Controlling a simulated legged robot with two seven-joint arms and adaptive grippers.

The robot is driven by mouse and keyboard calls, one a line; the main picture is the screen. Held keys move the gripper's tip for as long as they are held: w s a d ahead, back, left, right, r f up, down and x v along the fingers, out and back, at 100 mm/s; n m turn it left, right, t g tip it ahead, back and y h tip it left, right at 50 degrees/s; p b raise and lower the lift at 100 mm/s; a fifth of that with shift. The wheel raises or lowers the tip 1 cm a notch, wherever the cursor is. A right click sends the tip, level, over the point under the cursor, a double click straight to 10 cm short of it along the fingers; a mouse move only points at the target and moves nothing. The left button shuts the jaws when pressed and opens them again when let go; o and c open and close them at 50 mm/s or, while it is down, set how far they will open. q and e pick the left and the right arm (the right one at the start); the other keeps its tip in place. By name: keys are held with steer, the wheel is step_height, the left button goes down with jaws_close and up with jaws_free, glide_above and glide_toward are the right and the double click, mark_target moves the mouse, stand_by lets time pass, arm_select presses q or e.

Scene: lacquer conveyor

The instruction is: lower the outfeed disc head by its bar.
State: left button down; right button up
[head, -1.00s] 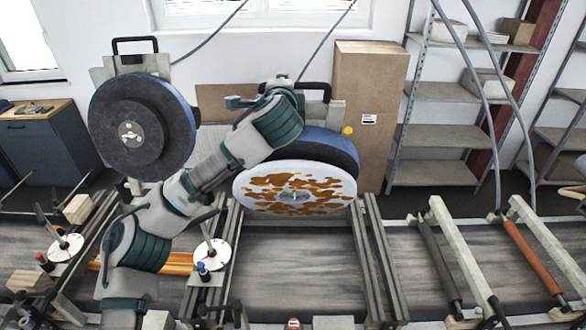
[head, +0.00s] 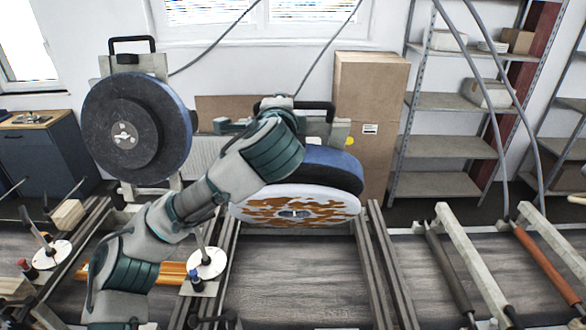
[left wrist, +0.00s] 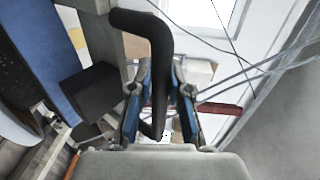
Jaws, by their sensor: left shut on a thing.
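The outfeed disc head (head: 335,172) is the right-hand one in the head view. Its white disc (head: 292,209) with orange-brown patches is tilted, face down toward the belt, and stays above it. Its black bar (head: 318,104) shows at the top, partly behind my left arm. In the left wrist view the bar (left wrist: 158,45) runs between the two fingers of my left gripper (left wrist: 161,88), which is shut on it. In the head view my own arm hides the fingers. My right gripper is in neither view.
A second disc head with a dark disc (head: 124,134) stands upright at the left. The grey conveyor belt (head: 285,275) below the white disc is bare. Rails (head: 378,260) and rollers (head: 545,265) lie to the right. A cardboard box (head: 368,110) and shelves (head: 455,146) stand behind.

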arm_select(q)
steer(key=shift+a+f, duration=0.1)
steer(key=s+f+b, duration=0.4)
steer(key=s+b, duration=0.1)
steer(key=s, duration=0.1)
steer(key=shift+f+b, duration=0.3)
steer(key=shift+f, duration=0.05)
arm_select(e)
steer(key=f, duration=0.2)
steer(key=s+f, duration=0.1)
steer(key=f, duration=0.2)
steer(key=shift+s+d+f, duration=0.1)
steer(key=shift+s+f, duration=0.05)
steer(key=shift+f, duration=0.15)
arm_select(q)
steer(key=shift+s, duration=0.15)
